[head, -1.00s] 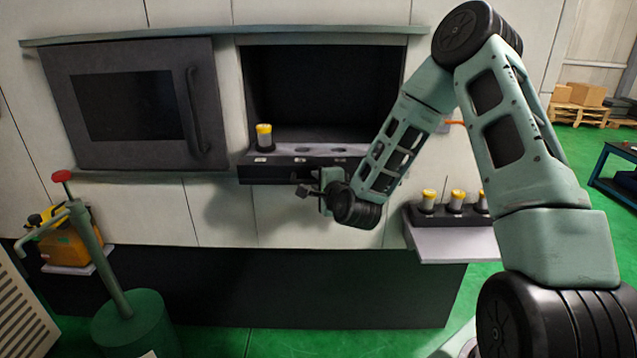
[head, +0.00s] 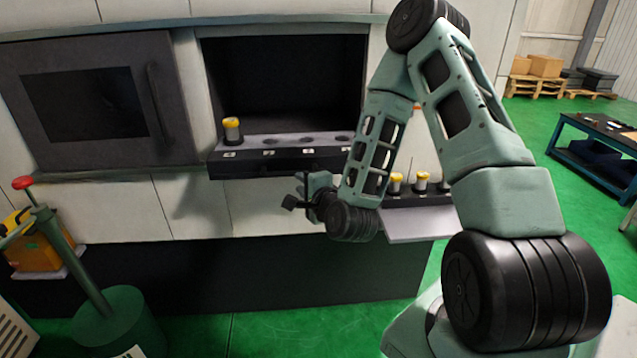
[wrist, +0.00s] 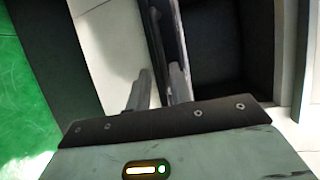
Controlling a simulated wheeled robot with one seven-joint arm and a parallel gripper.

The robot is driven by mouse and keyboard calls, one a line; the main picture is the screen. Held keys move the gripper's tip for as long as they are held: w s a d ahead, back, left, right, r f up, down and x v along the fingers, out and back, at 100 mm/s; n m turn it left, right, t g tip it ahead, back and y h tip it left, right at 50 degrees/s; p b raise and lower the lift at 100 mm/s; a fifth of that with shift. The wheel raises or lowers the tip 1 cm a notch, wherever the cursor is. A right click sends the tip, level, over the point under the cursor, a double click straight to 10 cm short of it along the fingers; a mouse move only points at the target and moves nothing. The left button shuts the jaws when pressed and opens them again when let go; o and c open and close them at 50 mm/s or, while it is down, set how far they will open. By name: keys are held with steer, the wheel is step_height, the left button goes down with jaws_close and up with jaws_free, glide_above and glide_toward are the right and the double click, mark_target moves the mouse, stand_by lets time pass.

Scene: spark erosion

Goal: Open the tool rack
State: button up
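The tool rack (head: 265,161) is a dark drawer-like tray at the bottom of the open cabinet recess. It juts out a little and has round holes and small labels. One yellow-capped holder (head: 232,130) stands in it at the left. My gripper (head: 294,191) is just below and in front of the rack's front face, its fingers apart and nothing seen between them. In the wrist view the fingers (wrist: 158,88) are also apart, close to a long dark bar that looks like the rack's front. Whether a finger touches it I cannot tell. No rack handle can be made out.
A closed dark door (head: 95,100) with a window is left of the recess. A side shelf (head: 420,226) at the right holds several yellow-capped holders, partly behind my arm. A green post (head: 75,262) with a red knob stands front left. A blue table (head: 600,140) is far right.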

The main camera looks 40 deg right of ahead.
steer(key=p+v, duration=0.8)
steer(key=p, duration=0.3)
steer(key=shift+a, duration=0.1)
stand_by(0.5)
